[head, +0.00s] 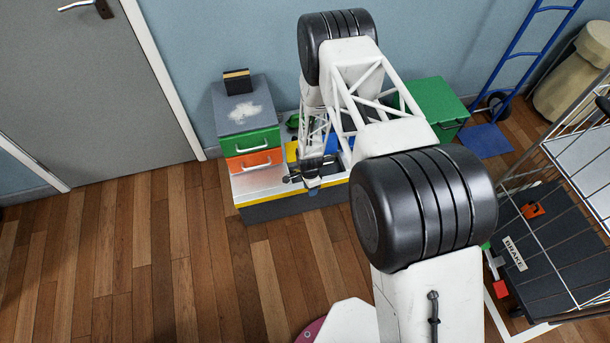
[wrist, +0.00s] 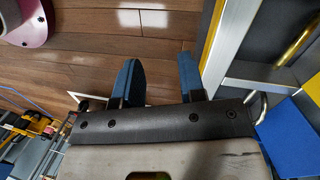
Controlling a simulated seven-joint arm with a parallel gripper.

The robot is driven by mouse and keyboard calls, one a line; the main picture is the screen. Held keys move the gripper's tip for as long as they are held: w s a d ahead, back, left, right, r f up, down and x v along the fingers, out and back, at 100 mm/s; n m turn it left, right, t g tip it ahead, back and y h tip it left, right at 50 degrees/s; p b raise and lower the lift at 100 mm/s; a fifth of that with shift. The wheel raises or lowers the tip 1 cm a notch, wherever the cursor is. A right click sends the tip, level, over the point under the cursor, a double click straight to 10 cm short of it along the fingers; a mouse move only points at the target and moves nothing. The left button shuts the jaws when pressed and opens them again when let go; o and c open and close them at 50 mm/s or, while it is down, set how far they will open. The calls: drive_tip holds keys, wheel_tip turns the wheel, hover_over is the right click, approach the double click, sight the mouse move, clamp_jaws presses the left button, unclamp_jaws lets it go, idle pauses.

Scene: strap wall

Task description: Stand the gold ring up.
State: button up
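My gripper (head: 313,188) is over the front edge of that bench, pointing down. In the wrist view its two blue fingers (wrist: 157,72) stand apart with bare floor showing between them, so it is open and empty. The bench's pale metal edge and yellow strip (wrist: 298,45) lie just right of the fingers in the wrist view.
A drawer unit with green and orange drawers (head: 255,160) stands on the bench's left end. A green box (head: 437,105) and a blue hand truck (head: 528,50) stand behind right. A wire cart (head: 560,240) is at right. The wooden floor (head: 150,270) at left is clear.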

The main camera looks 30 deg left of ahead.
drive_tip(key=w+a+t+y, duration=0.1)
drive_tip(key=a, duration=0.1)
drive_tip(key=w+a+r+m+t+y, duration=0.1)
drive_tip(key=w+t+y, duration=0.1)
drive_tip(key=w+a+m+t+y, duration=0.1)
drive_tip(key=w+a+t, duration=0.1)
drive_tip(key=shift+w+a+r+y, duration=0.25)
drive_tip(key=shift+a+r+y, duration=0.1)
drive_tip(key=shift+y, duration=0.05)
drive_tip(key=shift+w+a+r+t+y, duration=0.3)
drive_tip(key=shift+t, duration=0.1)
drive_tip(key=shift+f, duration=0.15)
drive_tip(key=shift+x, duration=3.8)
drive_tip(key=shift+c, duration=0.3)
clamp_jaws()
